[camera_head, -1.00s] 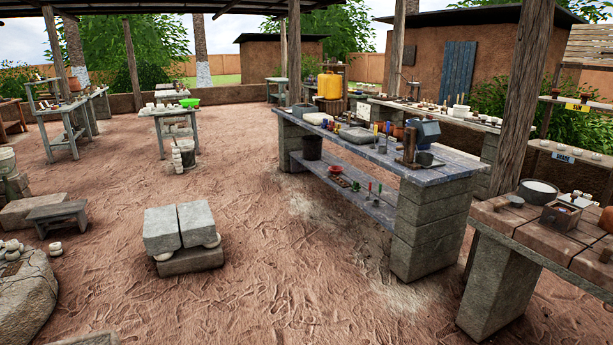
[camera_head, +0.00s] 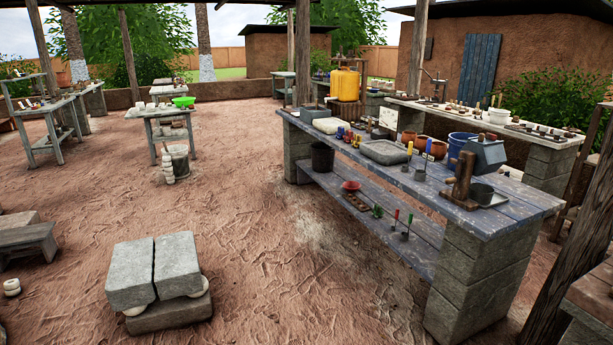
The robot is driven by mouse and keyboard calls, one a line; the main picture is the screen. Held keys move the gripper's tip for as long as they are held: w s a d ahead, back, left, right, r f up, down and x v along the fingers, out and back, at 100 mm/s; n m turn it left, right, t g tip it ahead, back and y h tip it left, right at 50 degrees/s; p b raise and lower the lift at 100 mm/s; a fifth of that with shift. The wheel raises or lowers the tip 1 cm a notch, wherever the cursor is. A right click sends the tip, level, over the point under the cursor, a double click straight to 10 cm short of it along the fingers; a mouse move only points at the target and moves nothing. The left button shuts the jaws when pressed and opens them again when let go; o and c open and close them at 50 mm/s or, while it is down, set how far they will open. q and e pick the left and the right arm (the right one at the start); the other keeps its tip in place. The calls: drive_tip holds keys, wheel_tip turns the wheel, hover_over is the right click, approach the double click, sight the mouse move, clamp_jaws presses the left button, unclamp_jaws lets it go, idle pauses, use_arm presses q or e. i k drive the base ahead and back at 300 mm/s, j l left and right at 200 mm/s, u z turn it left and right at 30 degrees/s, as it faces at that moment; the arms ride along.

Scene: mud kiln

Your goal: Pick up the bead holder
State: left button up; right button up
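I cannot pick out the bead holder for certain; many small items are too small to tell. A long grey bench (camera_head: 520,203) stands right of centre. Its top carries small coloured pieces, a grey stone slab (camera_head: 383,153), clay pots (camera_head: 438,149), a blue bucket (camera_head: 459,146) and a wooden stand with a grey box-shaped drum (camera_head: 484,155). The bench's lower shelf (camera_head: 330,187) holds a red bowl (camera_head: 351,186) and several coloured-handled tools (camera_head: 395,219). Neither of my grippers is in view.
Two grey blocks (camera_head: 153,270) on a low base stand at front left. Tables (camera_head: 165,113) with small items stand at back left. A long counter (camera_head: 555,139) runs behind the bench. A wooden post (camera_head: 580,265) rises at right. Sandy ground left of the bench is open.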

sight(340, 133)
drive_tip(key=i, duration=3.95)
